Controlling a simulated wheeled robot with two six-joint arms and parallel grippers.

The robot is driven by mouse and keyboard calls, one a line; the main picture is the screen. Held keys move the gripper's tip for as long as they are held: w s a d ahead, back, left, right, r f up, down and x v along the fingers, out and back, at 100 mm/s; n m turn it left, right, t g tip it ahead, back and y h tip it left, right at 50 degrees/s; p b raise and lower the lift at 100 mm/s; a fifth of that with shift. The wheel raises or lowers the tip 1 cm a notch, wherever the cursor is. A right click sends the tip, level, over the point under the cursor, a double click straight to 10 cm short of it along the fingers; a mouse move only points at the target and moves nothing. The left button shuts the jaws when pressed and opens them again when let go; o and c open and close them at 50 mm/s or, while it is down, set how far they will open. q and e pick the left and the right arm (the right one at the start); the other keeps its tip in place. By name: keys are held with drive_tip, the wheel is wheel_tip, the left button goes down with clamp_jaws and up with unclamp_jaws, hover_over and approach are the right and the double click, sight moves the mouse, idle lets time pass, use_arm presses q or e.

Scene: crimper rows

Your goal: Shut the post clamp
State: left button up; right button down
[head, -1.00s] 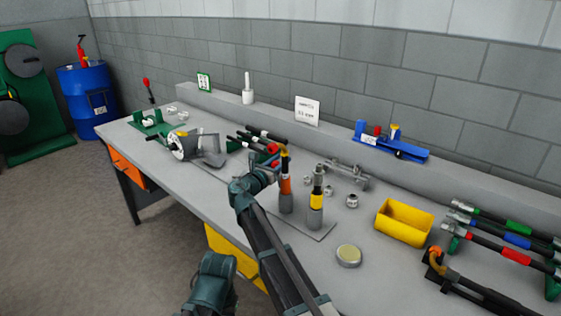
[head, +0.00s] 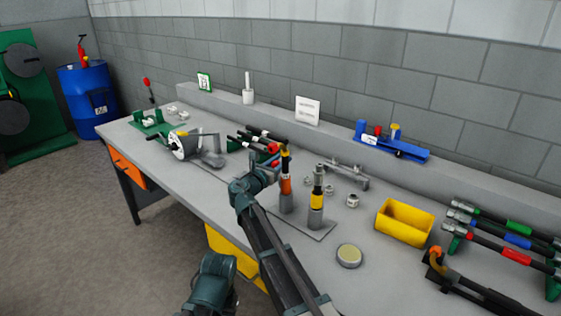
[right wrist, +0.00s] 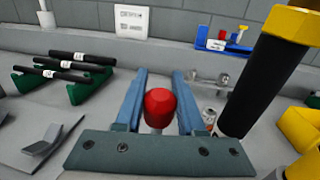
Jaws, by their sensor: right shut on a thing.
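Two upright posts stand on a grey plate (head: 318,232) on the bench, one with an orange band (head: 286,187) and one with a yellow band (head: 317,200). My right gripper (head: 268,164) is beside the orange-banded post, on its left. In the right wrist view its blue fingers (right wrist: 158,108) are on both sides of a red knob (right wrist: 160,106), shut on it. The knob's stem is mostly hidden below. A black post with a yellow top (right wrist: 262,75) rises close to the right finger. I cannot tell how far the clamp is closed.
Black rods on green stands (right wrist: 70,72) lie to the left of the right gripper. A yellow bin (head: 404,222), a round tin (head: 349,256) and metal fittings (head: 352,200) are to the right. A blue tool (head: 392,146) sits on the back ledge.

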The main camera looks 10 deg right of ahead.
idle(0.3)
drive_tip(key=s+a+t+h+b, duration=0.1)
drive_tip(key=a+t+b, duration=0.1)
drive_tip(key=b, duration=0.3)
drive_tip(key=s+a+f+n+t+h+b, duration=0.1)
drive_tip(key=s+a+t+h+b, duration=0.1)
drive_tip(key=b, duration=0.4)
drive_tip(key=shift+s+f+h+b, duration=0.1)
drive_tip(key=shift+f+h+b, duration=0.05)
drive_tip(key=shift+h+b, duration=0.15)
drive_tip(key=c, duration=0.8)
unclamp_jaws()
